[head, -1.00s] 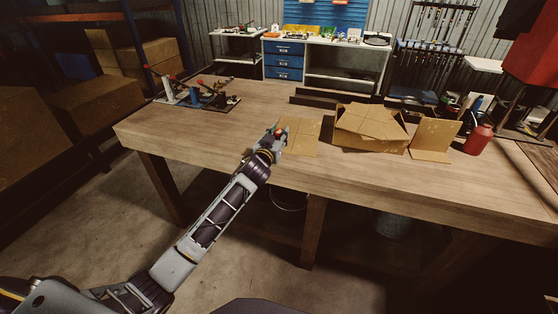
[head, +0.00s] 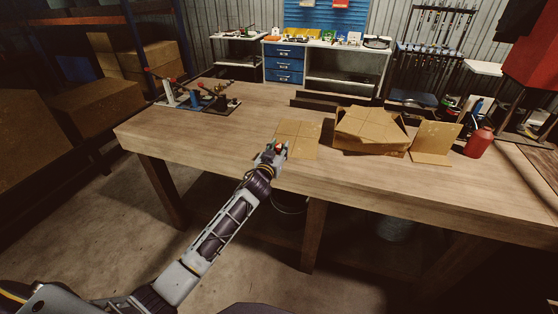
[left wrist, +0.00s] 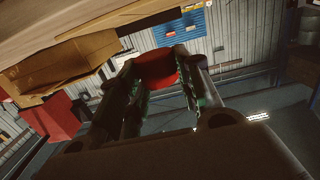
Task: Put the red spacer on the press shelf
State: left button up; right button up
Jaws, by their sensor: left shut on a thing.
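My left gripper (head: 273,152) is near the front edge of the wooden table, in front of a flat cardboard piece. It is shut on the red spacer (left wrist: 157,68), which sits between both fingertips in the left wrist view. In the head view only a small bit of red (head: 279,146) shows at the fingertips. A press (head: 195,97) with red-tipped levers stands on a dark base at the table's far left, well apart from the gripper. Its shelf is too small to make out. My right gripper is not in view.
The wooden table (head: 210,127) is bare between my gripper and the press. A flat cardboard piece (head: 297,138), an open cardboard box (head: 370,128), a folded cardboard piece (head: 435,143) and a red bottle (head: 479,142) are on the right. A dark rail (head: 325,103) lies behind.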

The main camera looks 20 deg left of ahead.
pick_arm(q)
jog(key=shift+f, duration=0.6)
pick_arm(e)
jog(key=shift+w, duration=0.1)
pick_arm(q)
jog(key=shift+f, duration=1.9)
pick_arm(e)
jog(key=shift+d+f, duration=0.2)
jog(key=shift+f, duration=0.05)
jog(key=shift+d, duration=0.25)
pick_arm(q)
jog(key=shift+f+b, duration=0.1)
jog(key=shift+b, duration=0.25)
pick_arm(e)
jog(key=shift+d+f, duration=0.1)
pick_arm(q)
jog(key=o, duration=1.2)
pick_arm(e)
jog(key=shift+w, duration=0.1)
